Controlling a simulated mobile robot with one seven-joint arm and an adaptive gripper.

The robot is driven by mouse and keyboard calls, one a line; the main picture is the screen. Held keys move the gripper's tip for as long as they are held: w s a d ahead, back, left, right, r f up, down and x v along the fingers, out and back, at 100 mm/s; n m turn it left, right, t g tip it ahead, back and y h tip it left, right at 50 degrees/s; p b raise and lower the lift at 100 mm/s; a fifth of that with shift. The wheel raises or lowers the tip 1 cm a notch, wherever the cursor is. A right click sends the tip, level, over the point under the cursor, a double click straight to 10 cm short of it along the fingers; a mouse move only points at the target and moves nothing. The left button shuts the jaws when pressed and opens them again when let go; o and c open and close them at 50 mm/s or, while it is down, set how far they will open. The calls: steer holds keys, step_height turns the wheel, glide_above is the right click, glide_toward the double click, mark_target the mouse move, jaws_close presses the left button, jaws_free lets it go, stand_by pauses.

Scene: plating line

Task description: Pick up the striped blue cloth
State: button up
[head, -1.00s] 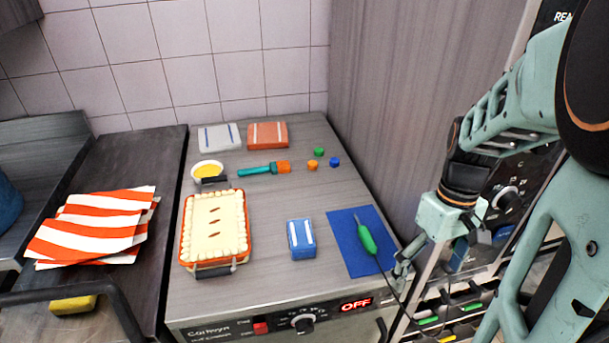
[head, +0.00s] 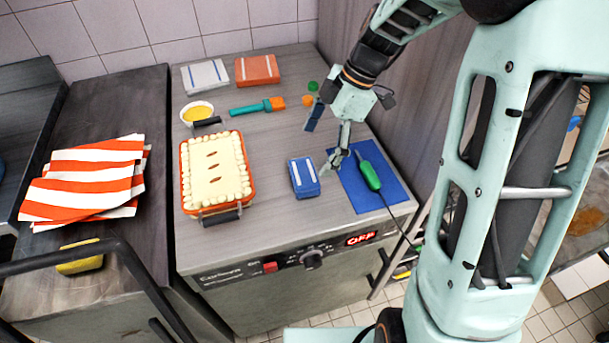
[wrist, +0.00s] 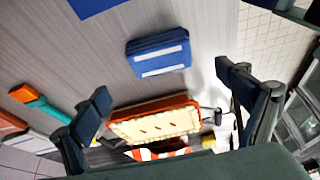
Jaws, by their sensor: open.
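The striped blue cloth (head: 303,178) is a small folded blue block with white stripes, lying on the grey counter top between the pie dish and the blue mat. In the wrist view the cloth (wrist: 158,57) appears beyond and between my fingers, apart from both. My gripper (head: 324,139) is open and empty, above the counter just behind and to the right of the cloth in the head view. Its two fingers frame the lower part of the wrist view (wrist: 165,88).
A blue mat (head: 390,192) with a green-handled tool (head: 370,176) lies right of the cloth. A pie in an orange dish (head: 250,186) stands left. Behind are a teal-handled brush (head: 247,109), small caps, a grey cloth (head: 205,76) and a rust cloth (head: 257,69).

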mark_target(305, 172)
steer(key=p+x, duration=0.1)
steer(key=x, duration=0.7)
steer(key=shift+f, duration=0.35)
steer(key=c, duration=1.2)
